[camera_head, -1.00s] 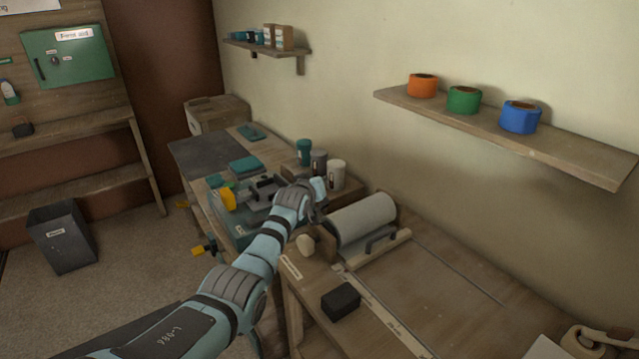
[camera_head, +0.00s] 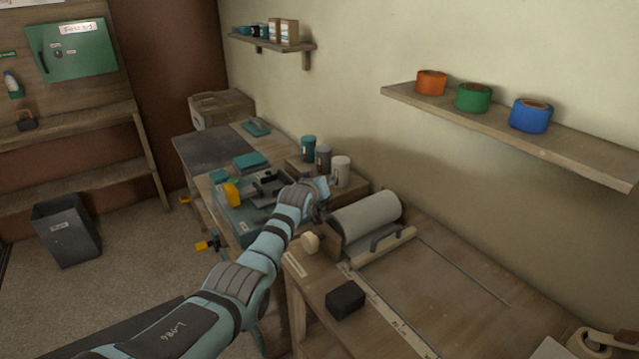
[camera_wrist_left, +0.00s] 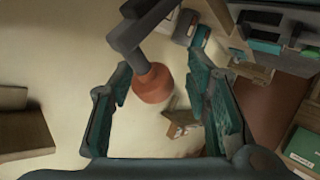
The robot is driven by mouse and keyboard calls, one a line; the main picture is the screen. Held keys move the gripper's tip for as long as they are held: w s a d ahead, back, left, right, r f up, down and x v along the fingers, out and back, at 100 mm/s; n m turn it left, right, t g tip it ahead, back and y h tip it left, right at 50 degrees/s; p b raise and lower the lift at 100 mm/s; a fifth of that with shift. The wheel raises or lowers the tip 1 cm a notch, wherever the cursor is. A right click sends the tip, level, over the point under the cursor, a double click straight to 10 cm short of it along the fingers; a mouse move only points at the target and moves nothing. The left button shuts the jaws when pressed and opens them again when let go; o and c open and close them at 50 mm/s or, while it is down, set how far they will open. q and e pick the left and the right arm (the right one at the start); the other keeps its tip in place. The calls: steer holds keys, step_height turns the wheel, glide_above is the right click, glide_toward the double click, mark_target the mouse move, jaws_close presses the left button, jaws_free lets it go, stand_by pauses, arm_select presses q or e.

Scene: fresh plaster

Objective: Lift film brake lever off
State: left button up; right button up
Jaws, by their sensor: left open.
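The brake lever shows in the left wrist view as a dark grey bent arm with a red-brown round knob (camera_wrist_left: 153,84). My left gripper (camera_wrist_left: 168,98) is open, with a teal-padded finger on each side of the knob. I see a gap on both sides, wider on the right. In the head view my left gripper (camera_head: 323,190) is at the left end of the film roll (camera_head: 368,216), and the lever there is mostly hidden or too small to make out. My right gripper is in neither view.
A black block (camera_head: 345,299) lies on the bench in front of the roll. Several cups, including a white cup (camera_head: 341,171), stand just behind my left gripper. A teal machine with a yellow part (camera_head: 232,193) is to its left.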

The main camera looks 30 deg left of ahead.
arm_select(q)
steer(key=shift+s+d+r, duration=0.2)
steer(key=shift+s+r, duration=0.1)
steer(key=v, duration=1.1)
steer(key=shift+s, duration=0.2)
steer(key=shift+a+f, duration=0.1)
steer(key=shift+a, duration=0.05)
